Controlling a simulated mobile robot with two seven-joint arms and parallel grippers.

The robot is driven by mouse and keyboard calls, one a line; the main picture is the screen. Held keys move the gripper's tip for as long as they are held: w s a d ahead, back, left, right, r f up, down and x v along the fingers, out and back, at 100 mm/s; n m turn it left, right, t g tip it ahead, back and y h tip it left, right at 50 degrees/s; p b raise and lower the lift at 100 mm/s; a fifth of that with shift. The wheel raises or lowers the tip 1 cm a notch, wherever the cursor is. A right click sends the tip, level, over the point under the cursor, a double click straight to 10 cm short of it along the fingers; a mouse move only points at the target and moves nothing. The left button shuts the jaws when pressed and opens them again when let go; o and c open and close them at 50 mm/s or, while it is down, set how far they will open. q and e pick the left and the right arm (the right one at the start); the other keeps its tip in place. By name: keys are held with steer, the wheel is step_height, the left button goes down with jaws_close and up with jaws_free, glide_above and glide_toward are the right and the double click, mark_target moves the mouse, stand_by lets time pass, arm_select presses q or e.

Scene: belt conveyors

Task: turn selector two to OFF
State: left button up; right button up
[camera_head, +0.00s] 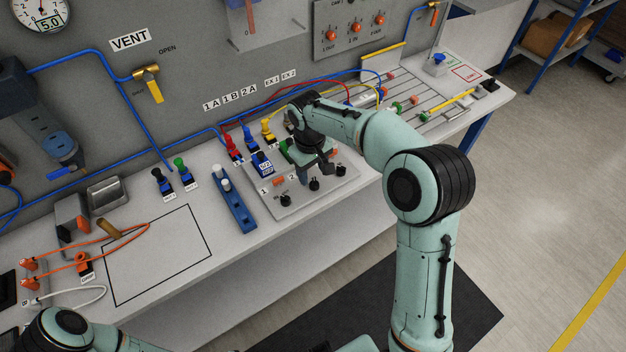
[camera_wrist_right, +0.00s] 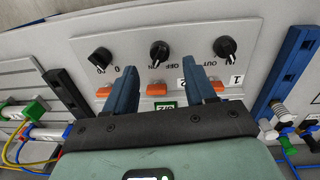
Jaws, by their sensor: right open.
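The selector panel (camera_head: 300,200) lies on the bench with three black knobs in a row. The middle knob, selector two (camera_head: 314,184), also shows in the right wrist view (camera_wrist_right: 160,51), with upside-down OFF lettering at its lower edge; I cannot surely read its setting. My right gripper (camera_head: 312,168) is over the panel. In the wrist view the right gripper (camera_wrist_right: 159,64) is open, its blue fingers on either side of the middle knob's column, with tips short of the knob and nothing between them. My left gripper is out of view; only part of the left arm shows at bottom left.
The knob by label 1 (camera_wrist_right: 226,47) and the third knob (camera_wrist_right: 101,58) flank selector two.

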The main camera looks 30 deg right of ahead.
mark_target(314, 182)
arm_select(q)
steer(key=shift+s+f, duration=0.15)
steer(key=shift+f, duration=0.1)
arm_select(e)
steer(key=shift+d+f, duration=0.15)
steer(key=shift+f, duration=2.1)
steer(key=shift+c, duration=0.3)
jaws_close()
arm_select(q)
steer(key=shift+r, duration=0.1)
arm_select(e)
steer(key=n+p, duration=0.1)
steer(key=n, duration=0.5)
steer(key=shift+r+t, duration=0.1)
steer(key=shift+t, duration=0.2)
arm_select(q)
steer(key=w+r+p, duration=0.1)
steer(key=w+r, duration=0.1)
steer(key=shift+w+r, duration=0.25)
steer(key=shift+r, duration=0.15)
arm_select(e)
steer(key=n, duration=0.6)
steer(key=shift+s, duration=0.1)
